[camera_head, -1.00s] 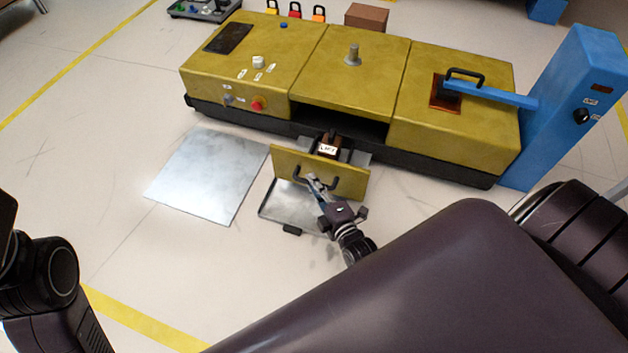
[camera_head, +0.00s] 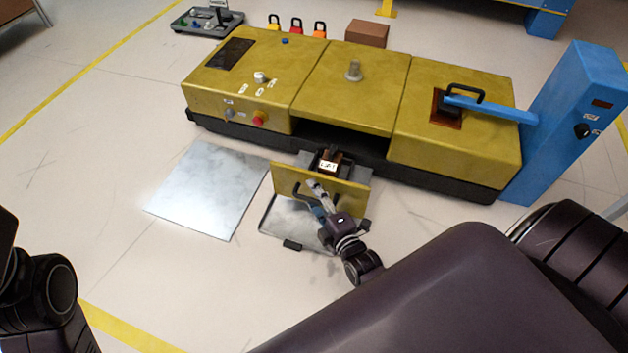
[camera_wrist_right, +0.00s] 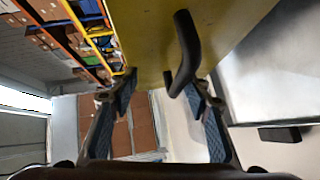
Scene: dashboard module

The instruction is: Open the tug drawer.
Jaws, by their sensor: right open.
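The yellow tug (camera_head: 350,95) stands across the head view. Its drawer stands out from the opening in the middle, and its yellow front panel (camera_head: 283,180) faces me. A black handle (camera_head: 301,196) shows on that panel. My right gripper (camera_head: 318,194) is open at the panel, by the handle. In the right wrist view the spread fingers of my right gripper (camera_wrist_right: 165,92) are on both sides of the black handle's (camera_wrist_right: 184,50) lower end, with the yellow panel behind. I cannot tell whether they touch it. The hand hides part of the panel. My left gripper is out of view.
A dark battery-like block with a white label (camera_head: 328,166) sits behind the panel. A grey tray (camera_head: 272,232) lies below it, and a pale metal sheet (camera_head: 205,190) lies to the left. A blue post (camera_head: 575,120) stands right. The floor at left is clear.

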